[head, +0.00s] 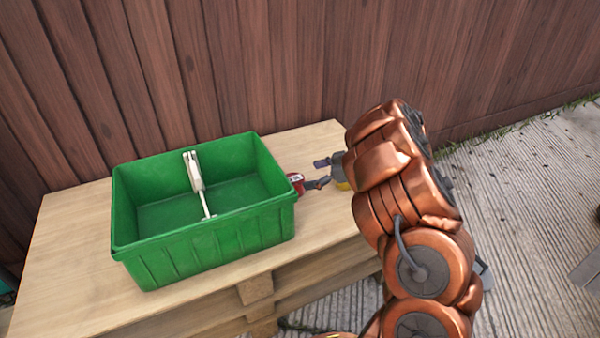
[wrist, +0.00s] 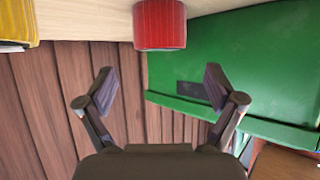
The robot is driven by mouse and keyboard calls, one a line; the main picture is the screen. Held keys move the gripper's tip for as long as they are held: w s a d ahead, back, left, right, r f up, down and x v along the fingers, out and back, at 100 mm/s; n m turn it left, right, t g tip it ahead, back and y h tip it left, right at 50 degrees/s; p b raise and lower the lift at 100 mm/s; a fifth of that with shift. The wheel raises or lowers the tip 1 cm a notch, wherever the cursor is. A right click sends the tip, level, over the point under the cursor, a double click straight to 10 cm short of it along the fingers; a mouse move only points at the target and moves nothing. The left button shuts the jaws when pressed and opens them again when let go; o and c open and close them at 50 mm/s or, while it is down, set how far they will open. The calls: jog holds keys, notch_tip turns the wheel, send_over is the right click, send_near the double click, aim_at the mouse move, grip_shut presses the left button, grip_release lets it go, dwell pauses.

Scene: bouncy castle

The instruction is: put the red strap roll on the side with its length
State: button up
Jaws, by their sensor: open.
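The red strap roll (head: 295,181) is on the light wooden pallet top, just right of the green crate and partly hidden by its rim. In the wrist view the red roll (wrist: 160,27) is at the top middle, cut by the frame edge, with its ridged side showing. My gripper (head: 321,172) is to the right of the roll in the head view, low over the pallet. In the wrist view my gripper (wrist: 160,88) is open with nothing between its fingers, and the roll lies beyond the gap between the fingertips.
The green crate (head: 205,247) stands left of the roll; its wall (wrist: 270,60) fills the wrist view's right side. A white-handled tool (head: 195,172) leans inside it. A yellow item (head: 343,186) is beside my gripper. A plank fence (head: 270,70) closes the back. The pallet's left front (head: 60,290) is bare.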

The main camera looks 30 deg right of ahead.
jog(key=p+v, duration=0.1)
jog(key=v, duration=0.4)
jog(key=shift+d+r+p, duration=0.1)
jog(key=shift+p, duration=0.2)
